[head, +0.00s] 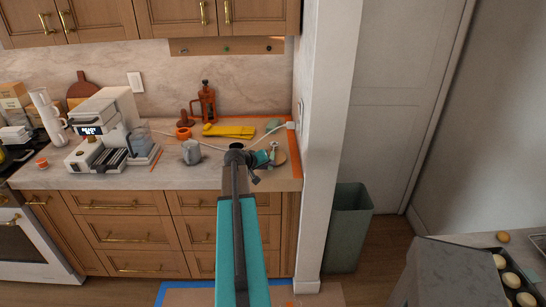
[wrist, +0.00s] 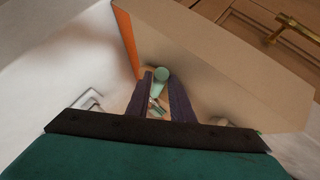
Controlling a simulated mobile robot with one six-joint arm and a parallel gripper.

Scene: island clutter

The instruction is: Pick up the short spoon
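My gripper (wrist: 160,78) shows in the wrist view with its two dark fingers apart. A mint-green piece with a round end (wrist: 162,74) and a narrower part running down lies in line with the gap between them. It looks like the short spoon, but I cannot be sure. Whether the fingers touch it is unclear. In the head view my gripper (head: 265,160) is over the right end of the counter (head: 215,176), and my arm hides part of that area. A small pale upright piece (head: 274,147) shows beside it, too small to identify.
A grey pitcher (head: 191,152), a yellow item (head: 229,131) and an orange French press (head: 207,102) stand left of my gripper. A white coffee machine (head: 103,118) is further left. A wall (head: 325,130) closes off the counter's right end. A green bin (head: 347,225) stands beyond it.

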